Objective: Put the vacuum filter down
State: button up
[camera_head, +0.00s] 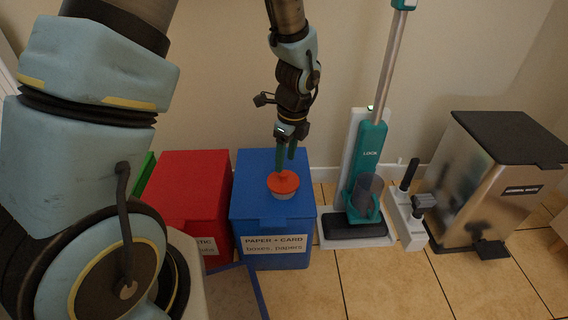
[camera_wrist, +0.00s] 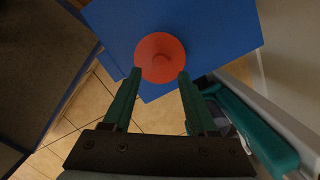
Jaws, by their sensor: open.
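The vacuum filter (camera_head: 283,185) has a round orange top with a small knob and a pale lower part. It sits upright on the closed lid of the blue paper and card bin (camera_head: 260,222). In the wrist view the filter (camera_wrist: 160,57) lies just beyond my fingertips, on the blue lid (camera_wrist: 218,32). My gripper (camera_head: 286,163) has green fingers and points down over the bin, just above and behind the filter in the head view. In the wrist view my gripper (camera_wrist: 158,76) is open with nothing between its fingers.
A red bin (camera_head: 190,185) stands left of the blue bin, with a green one partly hidden beyond it. A teal upright vacuum (camera_head: 366,165) on its white stand is close on the right. A steel pedal bin (camera_head: 500,185) is farther right.

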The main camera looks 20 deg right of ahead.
notch_tip(320, 180, up, 7)
jog(key=p, duration=0.2)
jog(key=shift+s+d, duration=0.25)
jog(key=shift+s, duration=0.05)
jog(key=a+r+n, duration=0.4)
jog(key=a+n, duration=0.9)
jog(key=a+r+n+h, duration=0.1)
jog(key=a+r+n, duration=0.3)
jog(key=a+n, duration=1)
jog(key=shift+a+r, duration=0.15)
jog(key=shift+a, duration=0.15)
jog(key=shift+r, duration=0.1)
notch_tip(320, 180, up, 35)
jog(key=p, duration=3.4)
jog(key=shift+p, duration=0.4)
jog(key=shift+f, duration=0.2)
